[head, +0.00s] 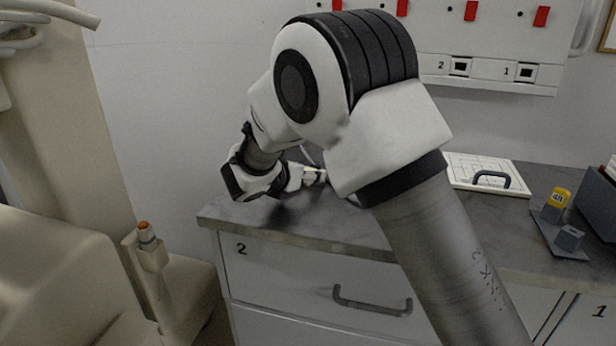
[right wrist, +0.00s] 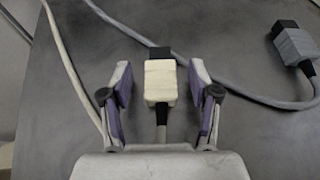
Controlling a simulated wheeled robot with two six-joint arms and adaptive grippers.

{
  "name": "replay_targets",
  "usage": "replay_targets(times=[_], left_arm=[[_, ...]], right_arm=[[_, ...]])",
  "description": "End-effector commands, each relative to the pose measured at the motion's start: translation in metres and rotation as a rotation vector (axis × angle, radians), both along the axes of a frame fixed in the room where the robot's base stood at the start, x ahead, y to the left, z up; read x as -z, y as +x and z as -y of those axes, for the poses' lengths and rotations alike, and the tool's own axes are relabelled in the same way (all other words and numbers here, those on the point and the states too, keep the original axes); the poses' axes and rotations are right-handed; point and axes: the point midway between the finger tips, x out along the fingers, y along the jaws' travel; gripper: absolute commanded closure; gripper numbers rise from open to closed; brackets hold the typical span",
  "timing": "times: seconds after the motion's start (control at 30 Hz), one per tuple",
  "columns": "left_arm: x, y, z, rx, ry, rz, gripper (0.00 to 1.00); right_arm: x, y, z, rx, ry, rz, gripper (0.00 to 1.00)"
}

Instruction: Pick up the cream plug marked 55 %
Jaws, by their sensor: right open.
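The cream plug (right wrist: 160,82) lies on the dark grey cart top, with a black end pointing away from my gripper and a dark cable coming back toward it. No marking can be read on it. My right gripper (right wrist: 158,92) is open, with one purple-padded finger on each side of the plug and a gap on both sides. In the head view my right gripper (head: 308,176) is small and low over the cart top, partly hidden by my arm. My left gripper is not in view.
A grey plug (right wrist: 295,46) on a grey cable lies to the right in the wrist view. A pale cable (right wrist: 66,60) runs along the left. A white panel (head: 488,175) with a handle and a yellow-topped block (head: 556,203) stand farther right.

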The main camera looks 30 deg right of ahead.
Motion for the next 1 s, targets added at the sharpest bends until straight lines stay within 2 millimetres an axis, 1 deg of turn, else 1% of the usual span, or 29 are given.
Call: replay_targets(times=[0.03,0.07,0.1,0.2,0.5,0.57,0.63,0.67,0.77,1.0], left_arm=[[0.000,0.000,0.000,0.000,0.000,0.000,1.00],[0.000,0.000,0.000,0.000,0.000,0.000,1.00],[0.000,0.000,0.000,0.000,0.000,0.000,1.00],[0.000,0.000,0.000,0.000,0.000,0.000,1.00],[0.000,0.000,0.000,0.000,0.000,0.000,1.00],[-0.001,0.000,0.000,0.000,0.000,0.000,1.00],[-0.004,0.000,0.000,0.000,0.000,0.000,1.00],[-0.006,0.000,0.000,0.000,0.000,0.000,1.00],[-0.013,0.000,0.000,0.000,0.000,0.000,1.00],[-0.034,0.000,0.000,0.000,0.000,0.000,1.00]], right_arm=[[0.000,0.000,0.000,0.000,0.000,0.000,0.42],[0.000,0.000,0.000,0.000,0.000,0.000,0.53],[0.000,0.000,0.000,0.000,0.000,0.000,0.67],[0.000,0.000,0.000,0.000,0.001,0.000,1.00],[0.000,0.000,0.000,0.000,0.001,0.000,1.00],[-0.003,0.000,0.000,0.000,0.001,0.000,1.00],[-0.011,0.000,0.000,0.000,0.001,0.002,1.00],[-0.017,0.000,0.000,-0.001,0.001,0.001,1.00],[-0.042,0.000,0.000,0.001,0.001,0.004,1.00],[-0.122,0.000,0.000,0.000,0.001,0.005,1.00]])
